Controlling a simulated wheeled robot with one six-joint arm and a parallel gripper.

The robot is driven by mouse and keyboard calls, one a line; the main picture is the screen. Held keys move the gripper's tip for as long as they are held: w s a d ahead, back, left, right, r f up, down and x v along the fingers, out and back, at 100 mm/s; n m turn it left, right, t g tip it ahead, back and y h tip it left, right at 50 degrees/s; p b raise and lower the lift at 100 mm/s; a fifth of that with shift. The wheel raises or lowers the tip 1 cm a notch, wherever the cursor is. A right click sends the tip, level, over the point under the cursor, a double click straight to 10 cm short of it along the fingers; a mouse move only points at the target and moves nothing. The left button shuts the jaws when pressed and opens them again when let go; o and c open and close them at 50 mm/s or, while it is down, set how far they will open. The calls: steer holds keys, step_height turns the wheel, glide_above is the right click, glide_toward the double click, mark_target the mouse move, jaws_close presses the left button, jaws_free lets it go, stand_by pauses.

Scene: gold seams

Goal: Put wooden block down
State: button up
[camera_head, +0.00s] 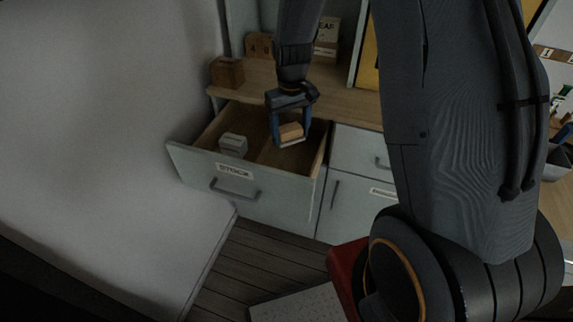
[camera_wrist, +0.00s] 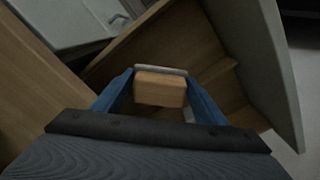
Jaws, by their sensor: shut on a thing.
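The wooden block (camera_head: 291,131) is a small light-brown block held between the blue fingers of my gripper (camera_head: 289,138). In the wrist view the block (camera_wrist: 160,89) sits between both fingers of my gripper (camera_wrist: 160,92), with a pale edge along its far side. My gripper points down over the right part of an open drawer (camera_head: 240,189) with a label on its front. I cannot tell whether the block touches the drawer floor.
A grey-white box (camera_head: 233,145) sits in the left part of the drawer, beyond a divider. A brown wooden box (camera_head: 227,72) stands on the wooden counter (camera_head: 336,101) behind. A closed drawer (camera_head: 358,151) is to the right.

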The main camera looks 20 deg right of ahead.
mark_target(290, 168)
step_height(290, 168, down, 13)
steer(key=shift+w+r+p, duration=0.1)
steer(key=shift+w+p, duration=0.05)
steer(key=shift+p, duration=0.7)
steer(key=o, duration=1.2)
steer(key=shift+c, duration=0.2)
